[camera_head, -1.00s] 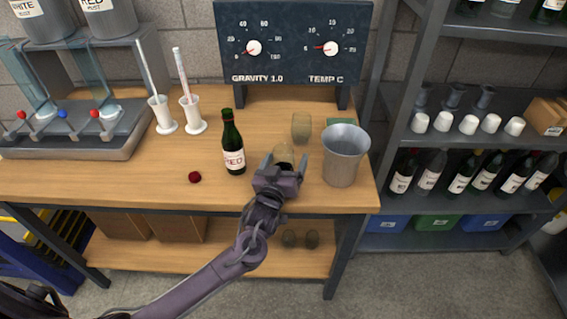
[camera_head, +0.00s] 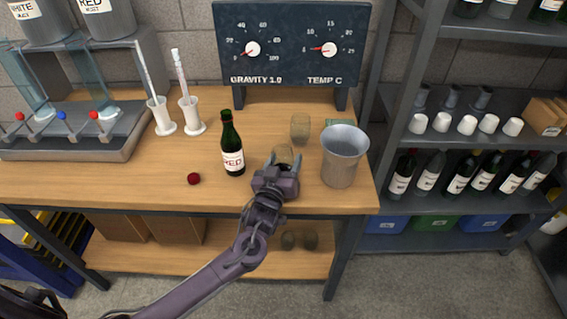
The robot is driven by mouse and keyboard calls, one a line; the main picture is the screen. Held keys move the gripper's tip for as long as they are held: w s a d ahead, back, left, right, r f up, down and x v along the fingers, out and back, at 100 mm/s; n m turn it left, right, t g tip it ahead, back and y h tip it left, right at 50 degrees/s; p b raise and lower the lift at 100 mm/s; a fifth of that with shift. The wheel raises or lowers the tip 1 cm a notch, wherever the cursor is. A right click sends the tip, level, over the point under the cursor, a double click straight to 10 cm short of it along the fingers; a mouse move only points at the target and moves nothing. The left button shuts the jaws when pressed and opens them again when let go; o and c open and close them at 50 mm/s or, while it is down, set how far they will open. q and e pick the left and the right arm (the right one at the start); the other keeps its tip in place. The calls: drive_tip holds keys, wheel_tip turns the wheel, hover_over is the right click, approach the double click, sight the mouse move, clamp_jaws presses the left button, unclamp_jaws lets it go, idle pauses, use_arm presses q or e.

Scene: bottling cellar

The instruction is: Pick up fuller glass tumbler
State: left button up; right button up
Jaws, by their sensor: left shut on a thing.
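One glass tumbler (camera_head: 283,154) is at my left gripper (camera_head: 283,163), between its fingers near the front of the wooden table. The gripper is shut on this tumbler and hides its lower part. A second glass tumbler (camera_head: 300,127) stands upright farther back on the table, slightly to the right and apart from the gripper. Both look brownish and see-through. I cannot tell from here which one is fuller. My right gripper is not in view.
A metal bucket (camera_head: 344,156) stands close to the right of my left gripper. A dark bottle (camera_head: 231,145) labelled RED and a dark red round object (camera_head: 194,179) are to its left. A gauge panel (camera_head: 291,44) stands at the back. Shelves (camera_head: 450,92) with bottles are at right.

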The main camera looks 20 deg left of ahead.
use_arm(q)
drive_tip(key=shift+s+r, duration=0.1)
drive_tip(key=s+b, duration=0.1)
drive_tip(key=s, duration=1.6)
drive_tip(key=shift+s+d+b, duration=0.15)
drive_tip(key=shift+s+b, duration=0.2)
